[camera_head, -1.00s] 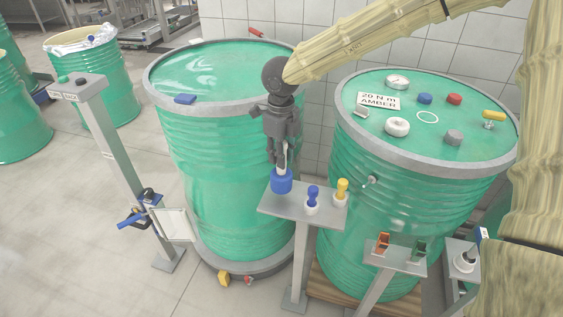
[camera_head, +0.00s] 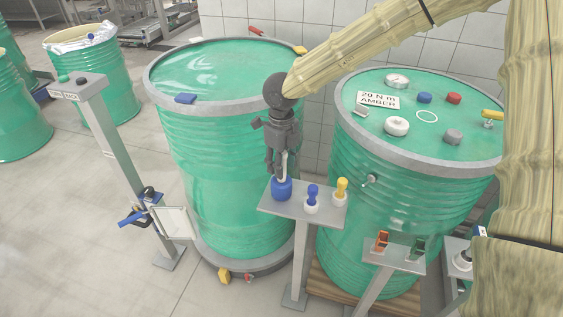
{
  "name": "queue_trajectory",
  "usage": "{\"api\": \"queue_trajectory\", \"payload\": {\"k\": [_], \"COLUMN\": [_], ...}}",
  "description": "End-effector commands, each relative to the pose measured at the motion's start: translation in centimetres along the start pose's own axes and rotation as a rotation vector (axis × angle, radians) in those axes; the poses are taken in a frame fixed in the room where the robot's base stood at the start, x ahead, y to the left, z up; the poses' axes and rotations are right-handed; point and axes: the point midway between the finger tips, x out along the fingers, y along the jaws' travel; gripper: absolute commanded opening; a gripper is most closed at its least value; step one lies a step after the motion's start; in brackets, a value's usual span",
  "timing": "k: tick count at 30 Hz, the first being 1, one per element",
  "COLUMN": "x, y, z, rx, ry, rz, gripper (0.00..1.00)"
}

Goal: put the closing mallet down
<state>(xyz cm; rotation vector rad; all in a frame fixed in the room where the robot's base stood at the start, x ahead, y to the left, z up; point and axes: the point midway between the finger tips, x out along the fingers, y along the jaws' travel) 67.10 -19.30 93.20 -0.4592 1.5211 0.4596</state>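The closing mallet (camera_head: 281,189), with a blue head and a pale handle, is upright, head down, at the left end of a grey stand's top plate (camera_head: 300,212). Its head appears to touch the plate. My gripper (camera_head: 279,163) points down from above, its dark fingers at the pale handle. It looks shut on the handle, though the far finger is partly hidden. To the right on the same plate stand a smaller blue-topped tool (camera_head: 312,198) and a yellow-topped tool (camera_head: 341,189).
A green drum (camera_head: 225,150) stands behind on the left. Another drum (camera_head: 410,185) on the right carries a "20 N m AMBER" card (camera_head: 378,100) and several small parts. A lower stand (camera_head: 395,262) holds orange and green clips. A post with buttons (camera_head: 115,150) stands left.

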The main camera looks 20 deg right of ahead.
Motion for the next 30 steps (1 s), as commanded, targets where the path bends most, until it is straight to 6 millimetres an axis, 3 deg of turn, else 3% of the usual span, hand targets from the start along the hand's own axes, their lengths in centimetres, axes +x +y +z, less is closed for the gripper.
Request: {"api": "queue_trajectory", "payload": {"k": [13, 30], "x": [-0.9, -10.3], "y": [0.0, -0.1], "z": [0.1, 0.1], "rx": [0.001, 0.001], "ry": [-0.003, -0.002], "rz": [0.0, 0.0], "gripper": [0.44, 0.44]}}
